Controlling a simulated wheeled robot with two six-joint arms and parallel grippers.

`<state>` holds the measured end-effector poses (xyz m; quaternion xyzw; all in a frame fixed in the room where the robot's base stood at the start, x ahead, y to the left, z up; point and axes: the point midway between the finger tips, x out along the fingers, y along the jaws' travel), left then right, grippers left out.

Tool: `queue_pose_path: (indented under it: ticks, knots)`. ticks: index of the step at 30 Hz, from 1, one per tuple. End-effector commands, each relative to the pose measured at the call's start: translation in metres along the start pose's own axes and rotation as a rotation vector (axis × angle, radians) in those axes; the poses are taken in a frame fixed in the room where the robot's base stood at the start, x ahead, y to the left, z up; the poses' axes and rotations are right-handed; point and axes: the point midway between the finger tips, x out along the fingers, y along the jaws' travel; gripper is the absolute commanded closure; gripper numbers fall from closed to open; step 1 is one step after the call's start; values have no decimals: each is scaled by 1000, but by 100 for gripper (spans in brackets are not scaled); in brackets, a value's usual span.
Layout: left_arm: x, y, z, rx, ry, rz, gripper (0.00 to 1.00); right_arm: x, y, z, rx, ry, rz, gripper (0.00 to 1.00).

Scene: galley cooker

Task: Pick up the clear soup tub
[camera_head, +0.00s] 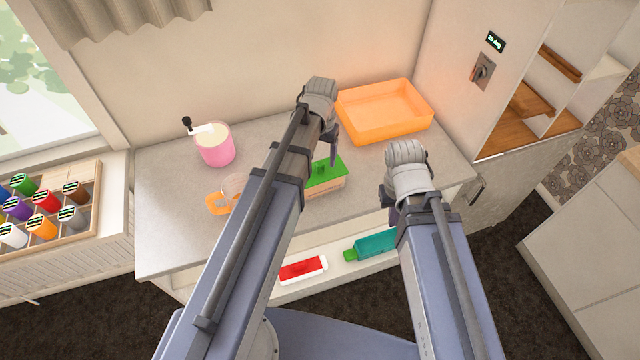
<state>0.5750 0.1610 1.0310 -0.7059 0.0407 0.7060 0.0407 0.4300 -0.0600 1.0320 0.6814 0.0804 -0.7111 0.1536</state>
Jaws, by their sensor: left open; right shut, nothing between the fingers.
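No tub can be clearly told as the clear soup tub. A box with a green top (326,174) and tan side stands on the grey counter, partly behind my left arm. A pink tub (214,150) with cream-coloured contents stands further left. My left gripper (333,152) is open, pointing down above or beside the green-topped box; whether it touches cannot be told. My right gripper (388,196) is shut and empty, at the right front of the counter, mostly hidden by its own wrist.
An orange tray (385,112) stands at the back right. An orange-handled item (218,203) is partly behind my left arm. A red bottle (302,269) and a teal bottle (370,246) lie on the lower front ledge. A rack of coloured jars (45,212) stands left.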

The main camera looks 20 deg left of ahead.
Motion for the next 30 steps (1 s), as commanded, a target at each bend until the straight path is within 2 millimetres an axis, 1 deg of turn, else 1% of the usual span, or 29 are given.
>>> queue_pose_path:
  ticks: [1, 7, 10, 17, 30]
  knots:
    - [12, -1, 1, -1, 0, 0, 32, 12, -1, -1, 0, 0, 0, 100]
    - [36, -3, 2, 0, 0, 0, 32, 36, -3, -2, 1, 0, 0, 100]
    - [40, -3, 2, 0, 0, 0, 32, 39, -4, -2, 1, 0, 0, 100]
    - [38, -3, 2, 0, 0, 0, 32, 37, -4, -2, 2, 0, 0, 100]
    - [38, -3, 2, 0, 0, 0, 82, 37, -4, -2, 1, 0, 0, 100]
